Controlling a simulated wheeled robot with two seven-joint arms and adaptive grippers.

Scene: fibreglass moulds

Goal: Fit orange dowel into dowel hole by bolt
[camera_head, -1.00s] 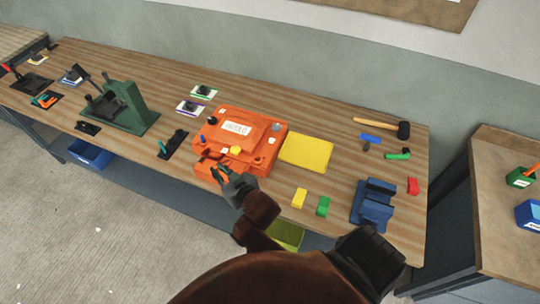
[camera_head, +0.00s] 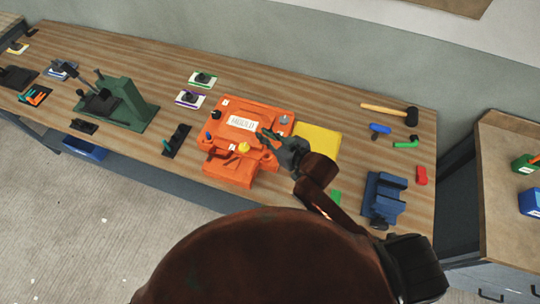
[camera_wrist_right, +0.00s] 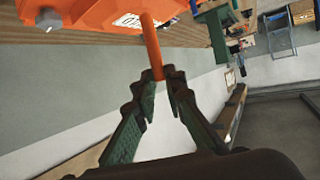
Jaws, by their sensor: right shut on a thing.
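In the right wrist view an orange dowel (camera_wrist_right: 152,45) sticks out from between the fingertips of my right gripper (camera_wrist_right: 167,78), which is shut on it. In the head view my right gripper (camera_head: 268,138) is over the right part of the orange mould (camera_head: 225,131); the dowel cannot be made out against the orange there. A grey round knob or bolt head (camera_head: 285,119) stands at the mould's far right corner, and it also shows in the wrist view (camera_wrist_right: 48,19). The dowel hole cannot be made out. My left gripper is out of view.
A yellow knob (camera_head: 244,148) sits at the mould's front, and a blue knob (camera_head: 215,114) at its left. A yellow panel (camera_head: 318,139) lies to the right. Further right are a blue vise (camera_head: 384,196) and a hammer (camera_head: 392,112). A green press (camera_head: 126,98) stands left.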

